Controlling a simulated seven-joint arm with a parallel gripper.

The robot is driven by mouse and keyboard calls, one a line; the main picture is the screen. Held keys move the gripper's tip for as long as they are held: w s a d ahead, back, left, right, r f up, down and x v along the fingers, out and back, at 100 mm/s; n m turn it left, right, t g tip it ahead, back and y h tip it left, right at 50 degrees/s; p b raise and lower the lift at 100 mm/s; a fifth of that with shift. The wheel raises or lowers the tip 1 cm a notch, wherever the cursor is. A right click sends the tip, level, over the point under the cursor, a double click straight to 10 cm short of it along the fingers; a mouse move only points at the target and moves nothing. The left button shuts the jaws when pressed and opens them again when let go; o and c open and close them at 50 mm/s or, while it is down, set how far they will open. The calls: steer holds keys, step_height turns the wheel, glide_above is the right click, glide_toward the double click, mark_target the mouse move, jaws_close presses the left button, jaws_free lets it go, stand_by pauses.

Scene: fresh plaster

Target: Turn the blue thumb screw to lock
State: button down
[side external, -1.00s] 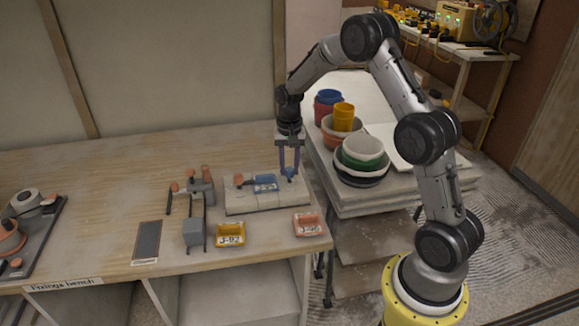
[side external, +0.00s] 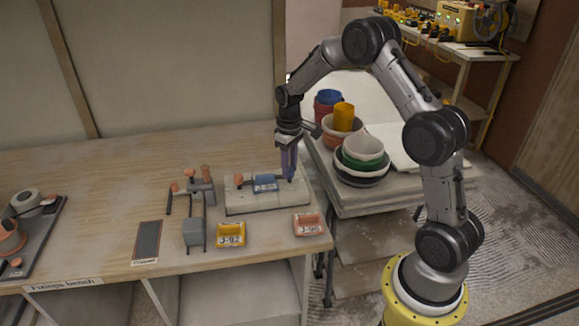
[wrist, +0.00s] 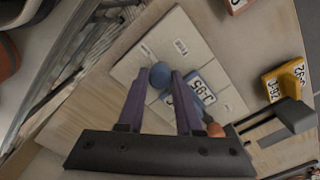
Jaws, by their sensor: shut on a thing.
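The blue thumb screw (wrist: 160,74) shows in the wrist view as a round blue knob between my fingertips, near the end of a pale fixture plate (wrist: 185,38). In the side view my fingers hide it. My gripper (side external: 290,177) points down at the right end of the plate (side external: 240,205) with its purple fingers shut on the screw. In the wrist view my gripper (wrist: 161,78) has a finger on each side of the knob. A blue block with a white J-95 label (side external: 265,183) sits beside it on the plate. I cannot tell how tight the screw is.
An orange knob (side external: 239,180) stands at the plate's left end. A grey clamp (side external: 195,230), a yellow tag block (side external: 231,234) and an orange tag block (side external: 307,224) lie nearby on the bench. Stacked bowls (side external: 362,160) stand on the cart at right.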

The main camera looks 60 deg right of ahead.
steer(key=shift+n, duration=1.2)
steer(key=c, duration=0.6)
jaws_free()
steer(key=shift+r, duration=0.1)
step_height(320, 180, up, 14)
steer(key=shift+f, duration=0.15)
